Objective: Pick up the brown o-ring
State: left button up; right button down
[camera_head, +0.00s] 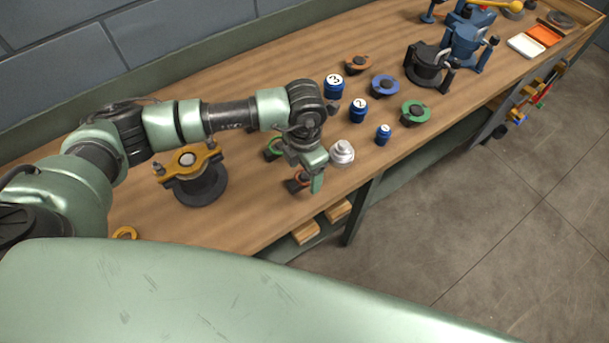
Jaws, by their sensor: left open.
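My left gripper (296,168) reaches in from the left and points down over the workbench, open. A small brown and dark piece (293,185), possibly the brown o-ring, lies just below and beside its near finger. The gripper covers part of it, so I cannot tell whether they touch. An orange-brown ring (350,66) with a dark centre lies farther back on the bench, clear of the gripper. My right gripper is not in view.
A silver stepped part (342,152) stands close right of the gripper. Blue numbered cylinders (334,88), a blue ring (376,88) and a green ring (407,116) are beyond. A yellow-and-black fixture (203,188) stands left. The wooden bench (245,222) is bare near its front edge.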

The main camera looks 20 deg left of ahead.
pick_arm(q)
jog(key=c, duration=1.4)
